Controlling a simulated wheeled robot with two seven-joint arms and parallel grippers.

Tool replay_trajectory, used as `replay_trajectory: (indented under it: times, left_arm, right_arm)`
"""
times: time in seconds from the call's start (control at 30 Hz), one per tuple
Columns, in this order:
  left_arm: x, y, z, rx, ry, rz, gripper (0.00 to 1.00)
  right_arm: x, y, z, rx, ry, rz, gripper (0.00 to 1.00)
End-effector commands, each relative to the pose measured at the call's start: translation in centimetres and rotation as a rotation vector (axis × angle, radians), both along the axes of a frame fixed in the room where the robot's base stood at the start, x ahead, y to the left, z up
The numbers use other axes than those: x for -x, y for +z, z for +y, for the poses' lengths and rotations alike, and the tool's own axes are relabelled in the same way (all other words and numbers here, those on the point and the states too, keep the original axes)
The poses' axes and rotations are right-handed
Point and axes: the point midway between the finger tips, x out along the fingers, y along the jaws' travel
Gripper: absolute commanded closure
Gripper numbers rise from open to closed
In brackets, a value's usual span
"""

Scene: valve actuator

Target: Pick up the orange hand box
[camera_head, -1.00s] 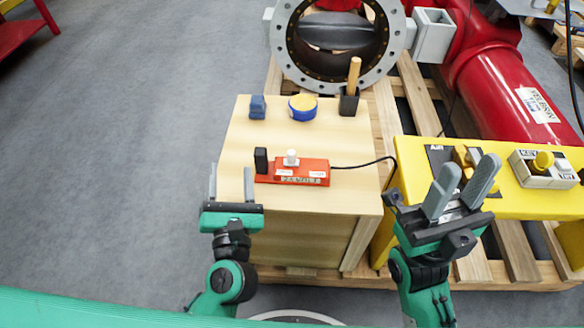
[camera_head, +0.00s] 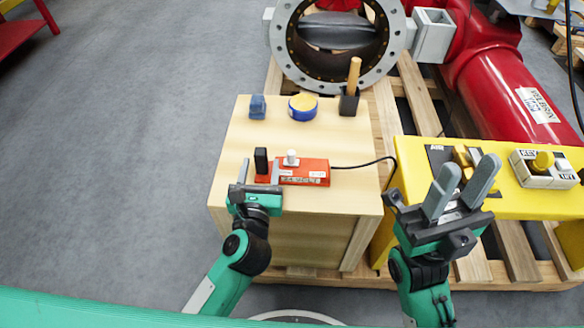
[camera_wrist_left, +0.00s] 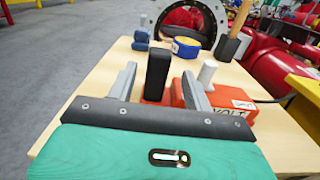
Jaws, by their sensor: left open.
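The orange hand box (camera_head: 310,172) lies on the wooden worktop, with a black upright block at its left end, a white knob on top and a black cable leaving its right side. My left gripper (camera_head: 259,170) is open at the left end of the box. In the left wrist view the black block of the orange box (camera_wrist_left: 232,97) stands between and beyond the two fingers (camera_wrist_left: 159,84); whether they touch it I cannot tell. My right gripper (camera_head: 460,185) has its fingers apart over the yellow stand, away from the box, and looks empty.
A yellow stand (camera_head: 410,175) with switch boxes is at the right. A large flanged valve (camera_head: 283,50) stands behind.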

Motion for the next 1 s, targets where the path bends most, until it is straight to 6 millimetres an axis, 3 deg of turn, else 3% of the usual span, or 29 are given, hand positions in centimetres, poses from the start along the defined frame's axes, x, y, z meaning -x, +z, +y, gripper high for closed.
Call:
replay_trajectory:
  times: [0.17,0.5,0.8,1.0]
  left_arm:
    - [-1.0,0.1,0.1,-0.002,0.001,-0.002,0.49]
    - [-5.0,0.3,0.3,-0.002,0.001,-0.001,0.49]
    - [-5.4,0.3,0.3,-0.002,0.001,0.001,0.49]
    - [-5.4,0.3,0.3,-0.002,0.001,0.000,0.86]
  right_arm:
    - [0.0,0.0,0.0,0.000,0.000,0.000,0.64]
    - [0.0,0.0,0.0,0.000,0.000,0.000,0.64]
    - [0.0,0.0,0.0,0.000,0.000,0.000,0.64]
    - [0.0,0.0,0.0,0.000,0.000,0.000,0.64]
